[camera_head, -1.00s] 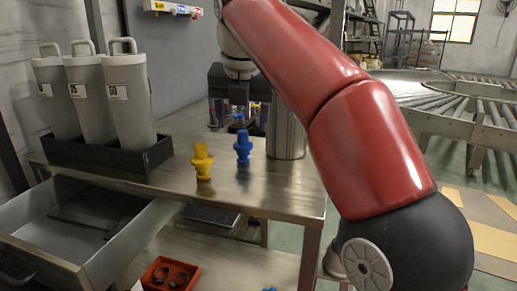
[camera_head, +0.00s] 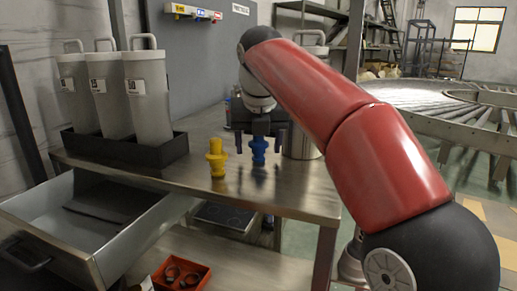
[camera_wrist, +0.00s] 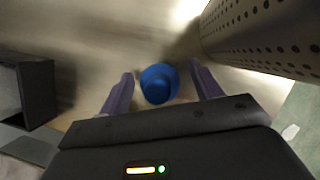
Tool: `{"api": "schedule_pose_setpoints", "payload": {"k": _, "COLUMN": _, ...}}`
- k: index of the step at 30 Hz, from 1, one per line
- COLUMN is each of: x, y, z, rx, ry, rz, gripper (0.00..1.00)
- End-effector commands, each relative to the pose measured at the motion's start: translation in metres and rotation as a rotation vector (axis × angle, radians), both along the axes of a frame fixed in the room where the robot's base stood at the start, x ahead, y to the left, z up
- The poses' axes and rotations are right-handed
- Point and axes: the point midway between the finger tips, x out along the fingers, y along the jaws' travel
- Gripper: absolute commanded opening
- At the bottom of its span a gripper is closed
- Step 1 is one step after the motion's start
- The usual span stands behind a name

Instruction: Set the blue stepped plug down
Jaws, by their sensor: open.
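The blue stepped plug (camera_head: 259,150) stands upright on the metal table (camera_head: 290,192), to the right of a yellow stepped plug (camera_head: 217,158). My gripper (camera_head: 259,146) is over the blue plug, with one finger on each side of it. In the wrist view the blue plug (camera_wrist: 159,83) shows as a round blue top between the two fingertips (camera_wrist: 160,80). The fingers are spread, with a gap on each side of the plug. The top of the plug is partly hidden by my gripper in the head view.
A perforated metal cylinder (camera_wrist: 265,35) stands close to the right of my gripper. A black rack (camera_head: 125,150) with several grey canisters is at the table's left. An open drawer (camera_head: 90,235) juts out at front left. A red tray (camera_head: 180,274) sits on the lower shelf.

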Motion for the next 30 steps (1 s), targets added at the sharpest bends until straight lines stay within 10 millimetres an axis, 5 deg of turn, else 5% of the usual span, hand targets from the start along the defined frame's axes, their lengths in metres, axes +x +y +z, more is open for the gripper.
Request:
{"api": "schedule_pose_setpoints", "payload": {"k": 3, "x": 0.000, "y": 0.000, "z": 0.001, "rx": 0.000, "ry": 0.000, "rz": 0.000, "gripper": 0.63}}
{"api": "schedule_pose_setpoints", "payload": {"k": 15, "x": 0.000, "y": 0.000, "z": 0.001, "rx": 0.000, "ry": -0.001, "rz": -0.001, "gripper": 0.13}}
{"api": "schedule_pose_setpoints", "payload": {"k": 25, "x": 0.000, "y": 0.000, "z": 0.009, "rx": 0.001, "ry": -0.002, "rz": 0.000, "gripper": 0.13}}
{"api": "schedule_pose_setpoints", "payload": {"k": 30, "x": 0.000, "y": 0.001, "z": 0.036, "rx": 0.001, "ry": -0.002, "rz": 0.000, "gripper": 0.13}}
